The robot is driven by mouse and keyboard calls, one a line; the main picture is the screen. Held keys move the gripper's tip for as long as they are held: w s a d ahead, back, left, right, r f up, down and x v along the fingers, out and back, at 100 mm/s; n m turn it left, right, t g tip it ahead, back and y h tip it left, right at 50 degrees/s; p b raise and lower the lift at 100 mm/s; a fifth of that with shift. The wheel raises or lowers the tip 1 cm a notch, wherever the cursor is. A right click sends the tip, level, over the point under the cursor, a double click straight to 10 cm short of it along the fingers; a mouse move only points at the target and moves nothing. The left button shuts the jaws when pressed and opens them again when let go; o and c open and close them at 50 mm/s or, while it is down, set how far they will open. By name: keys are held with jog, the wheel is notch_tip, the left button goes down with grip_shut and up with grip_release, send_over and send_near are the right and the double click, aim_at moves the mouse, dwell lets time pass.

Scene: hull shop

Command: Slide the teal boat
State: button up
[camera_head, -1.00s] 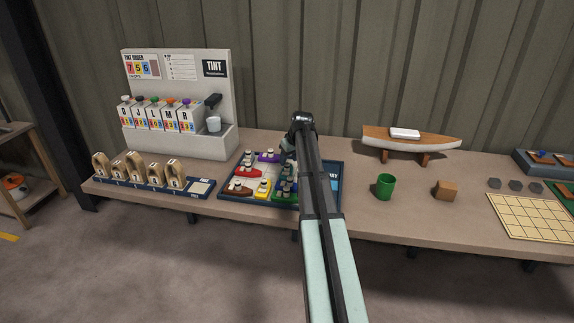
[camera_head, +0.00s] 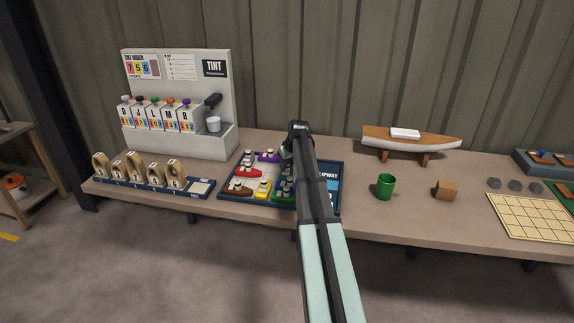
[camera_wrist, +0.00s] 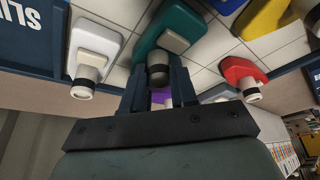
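The teal boat (camera_wrist: 184,28) is at the top middle of the wrist view, on a light gridded board (camera_wrist: 112,18). It has a pale raised block and a round peg with a dark band. My gripper (camera_wrist: 159,88) has one finger close against each side of this peg and looks shut on it. In the head view my gripper (camera_head: 298,135) is low over the back of the puzzle tray (camera_head: 232,198). My arm hides part of the tray, and most of the teal boat is hard to make out there.
Around the teal boat are a white boat (camera_wrist: 95,40), a red boat (camera_wrist: 242,73) and others, close by. A purple boat (camera_head: 268,156) lies to the left of my gripper. The tray has a raised dark rim. A green cup (camera_head: 385,187) stands to the right.

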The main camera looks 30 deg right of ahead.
grip_shut()
jog(key=w+d, duration=0.4)
jog(key=shift+w+d, duration=0.4)
jog(key=shift+o, duration=2.4)
grip_release()
jog(key=v, duration=1.4)
jog(key=shift+w+f, duration=0.1)
